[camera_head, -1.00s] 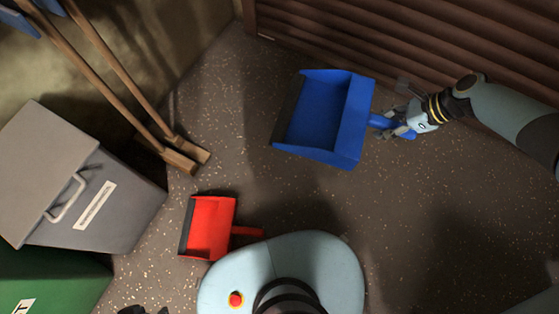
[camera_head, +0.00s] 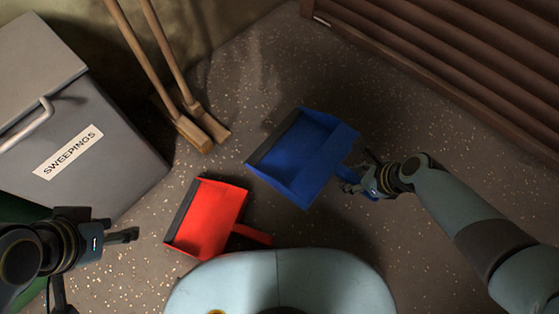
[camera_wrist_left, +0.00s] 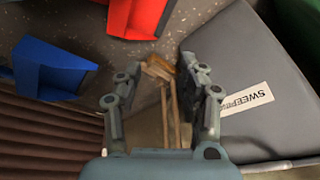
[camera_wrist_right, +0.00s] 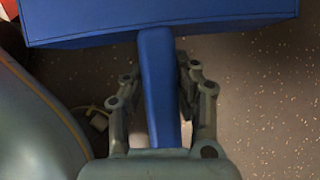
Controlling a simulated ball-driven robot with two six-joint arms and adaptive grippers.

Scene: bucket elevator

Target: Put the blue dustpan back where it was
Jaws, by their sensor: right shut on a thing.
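The blue dustpan (camera_head: 302,152) is held by its handle in my right gripper (camera_head: 366,181), its pan pointing left in the head view. In the right wrist view the blue handle (camera_wrist_right: 159,85) runs between the two fingers, with the pan's back across the top. My left gripper (camera_head: 122,230) is at the lower left of the head view, in front of the grey bin. In the left wrist view the left gripper (camera_wrist_left: 160,75) has its fingers wide apart with nothing between them; the blue dustpan (camera_wrist_left: 45,68) shows at the left there.
A red dustpan (camera_head: 207,217) lies on the floor close to the blue one. Two wooden-handled tools (camera_head: 195,130) lean by the wall. A grey bin marked SWEEPINGS (camera_head: 85,125) stands left. A brown slatted shutter (camera_head: 450,60) is at upper right. Speckled floor between is clear.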

